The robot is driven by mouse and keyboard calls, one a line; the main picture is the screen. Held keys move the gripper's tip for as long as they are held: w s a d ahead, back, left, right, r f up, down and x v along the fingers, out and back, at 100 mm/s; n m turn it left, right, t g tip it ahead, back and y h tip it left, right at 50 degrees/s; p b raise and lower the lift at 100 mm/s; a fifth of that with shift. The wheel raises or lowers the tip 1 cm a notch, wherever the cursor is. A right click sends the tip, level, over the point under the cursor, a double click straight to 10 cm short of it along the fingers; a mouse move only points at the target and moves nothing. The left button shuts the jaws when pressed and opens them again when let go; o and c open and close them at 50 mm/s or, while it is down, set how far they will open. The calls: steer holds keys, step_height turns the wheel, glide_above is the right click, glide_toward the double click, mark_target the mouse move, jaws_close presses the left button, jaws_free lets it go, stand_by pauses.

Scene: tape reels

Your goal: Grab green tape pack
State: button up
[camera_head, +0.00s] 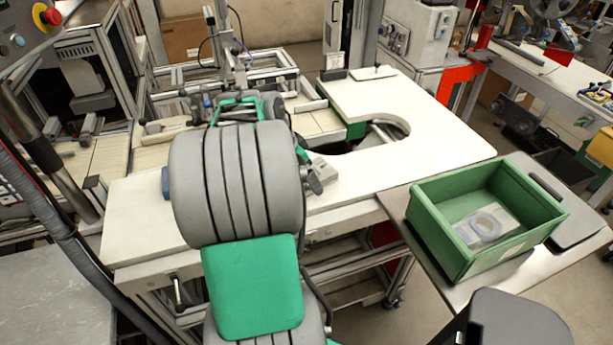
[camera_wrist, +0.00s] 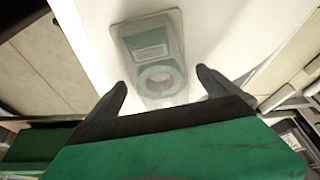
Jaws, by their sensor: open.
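In the wrist view, a pack with a green label (camera_wrist: 150,45) and a round reel under clear wrapping lies flat on the white tabletop. My gripper (camera_wrist: 163,86) is open, with its two dark fingers apart on either side of the pack's near, reel end. Nothing is held. The height of the fingers above the pack is hard to judge. In the head view, my grey and green arm hides most of the gripper. A small grey pack (camera_head: 324,172) shows partly beside the arm on the table. I cannot tell its label colour there.
The white table (camera_head: 440,140) has a rounded cut-out and clear room to the right. A green crate (camera_head: 450,240) holding a pale pack (camera_head: 487,225) stands on a grey shelf at the right. Machine frames stand behind and left.

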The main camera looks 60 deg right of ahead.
steer(key=shift+f, duration=0.2)
steer(key=c, duration=1.6)
steer(key=shift+r, duration=0.2)
